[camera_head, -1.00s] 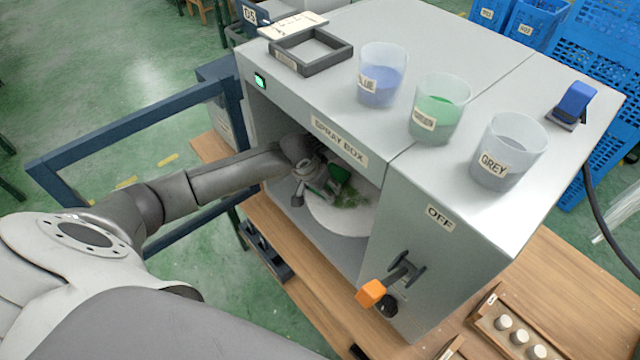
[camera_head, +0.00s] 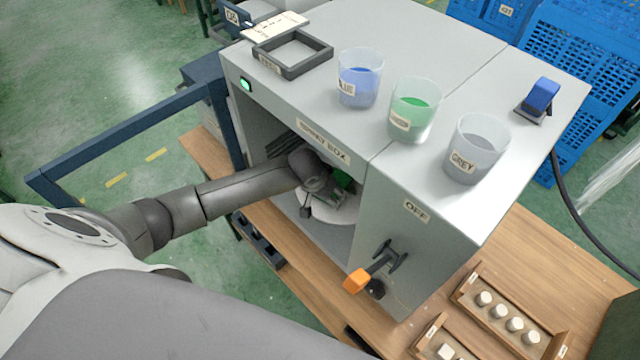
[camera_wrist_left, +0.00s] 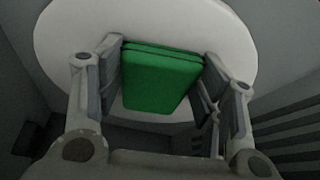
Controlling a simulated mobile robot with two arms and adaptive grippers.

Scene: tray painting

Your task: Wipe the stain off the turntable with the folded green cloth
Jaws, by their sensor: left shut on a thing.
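The white round turntable (camera_head: 327,213) lies inside the spray box, partly covered by my left arm. My left gripper (camera_head: 328,193) reaches in through the box's open front and is over the turntable. It is shut on the folded green cloth (camera_head: 342,179). In the left wrist view the cloth (camera_wrist_left: 160,80) sits between both fingers, over the pale turntable (camera_wrist_left: 70,32). I cannot tell whether the cloth touches the surface. No stain shows on the bare parts of the turntable now; the area under the cloth and gripper is hidden. My right gripper is out of view.
The spray box (camera_head: 420,150) walls and roof closely surround my left wrist. On top stand the blue cup (camera_head: 359,80), green cup (camera_head: 413,112), grey cup (camera_head: 476,150) and a dark square frame (camera_head: 291,55). An orange-handled lever (camera_head: 358,281) sticks out in front.

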